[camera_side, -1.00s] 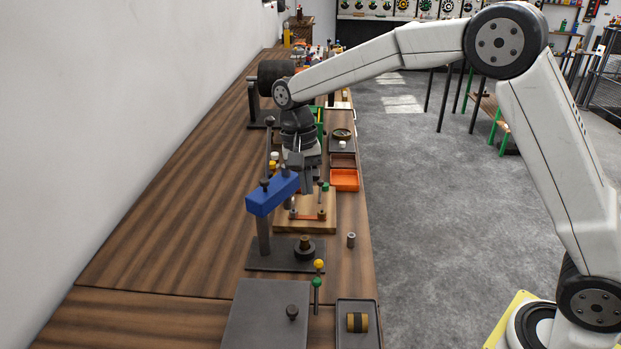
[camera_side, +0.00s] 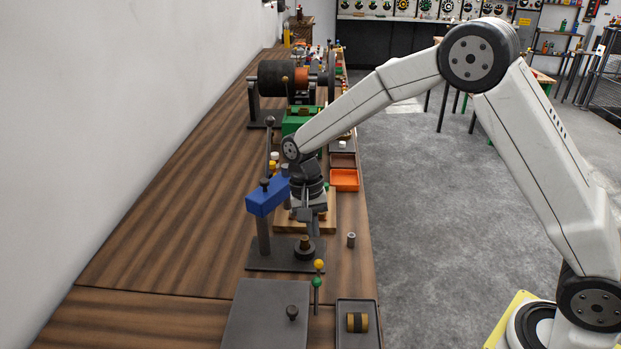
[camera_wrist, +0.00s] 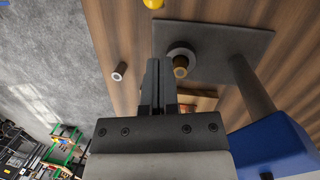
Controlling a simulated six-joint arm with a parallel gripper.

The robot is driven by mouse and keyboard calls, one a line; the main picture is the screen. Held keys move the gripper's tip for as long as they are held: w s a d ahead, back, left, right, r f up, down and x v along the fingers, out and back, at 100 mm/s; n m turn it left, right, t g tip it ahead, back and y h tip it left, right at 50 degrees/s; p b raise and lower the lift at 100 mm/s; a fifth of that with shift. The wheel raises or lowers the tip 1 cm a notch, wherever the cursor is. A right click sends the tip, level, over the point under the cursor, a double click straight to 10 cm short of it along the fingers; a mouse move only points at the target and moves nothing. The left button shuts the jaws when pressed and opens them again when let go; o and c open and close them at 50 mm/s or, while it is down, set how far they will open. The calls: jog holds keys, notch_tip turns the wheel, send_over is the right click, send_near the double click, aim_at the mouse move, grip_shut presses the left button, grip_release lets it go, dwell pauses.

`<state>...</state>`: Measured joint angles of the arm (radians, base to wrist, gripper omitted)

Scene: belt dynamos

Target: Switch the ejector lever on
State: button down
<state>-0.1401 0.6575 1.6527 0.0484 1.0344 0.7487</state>
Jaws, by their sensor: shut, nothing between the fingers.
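My gripper (camera_side: 315,240) points down with its fingers shut and empty. In the side view it is beside the blue-headed press (camera_side: 262,200), over the right part of the press's dark base plate (camera_side: 265,259). A small upright lever with a yellow ball (camera_side: 319,265) and a green ball (camera_side: 317,283) stands in front of the gripper, beside a grey plate; I cannot tell whether it is the ejector lever. Its yellow ball appears at the top of the wrist view (camera_wrist: 153,4), beyond the shut fingers (camera_wrist: 158,64), apart from them. The lever's foot is hidden in the wrist view.
A brown-topped round post (camera_wrist: 180,67) on the base plate is close right of the fingers. A small grey cylinder (camera_side: 351,240) stands near the bench's right edge. A tray (camera_side: 343,309) with a banded roll and an orange bin (camera_side: 345,180) are also there. The left bench is clear.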

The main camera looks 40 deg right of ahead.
aim_at(316, 262)
jog(key=shift+s+a+f, duration=0.45)
jog(key=shift+s+f, duration=0.15)
jog(key=shift+s, duration=0.1)
jog(key=shift+s+a+f, duration=0.4)
jog(key=shift+s+f, duration=0.15)
jog(key=shift+s, duration=0.15)
jog(key=shift+s+a+f+t+h, duration=0.1)
jog(key=shift+s+a+t+h, duration=0.7)
jog(key=shift+t+h, duration=0.1)
jog(key=shift+s+a+f, duration=0.35)
jog(key=shift+s+a, duration=0.3)
jog(key=shift+s, duration=0.05)
jog(key=shift+w+d, duration=0.15)
jog(key=shift+w, duration=0.05)
jog(key=shift+w+d, duration=0.4)
jog(key=shift+d, duration=0.05)
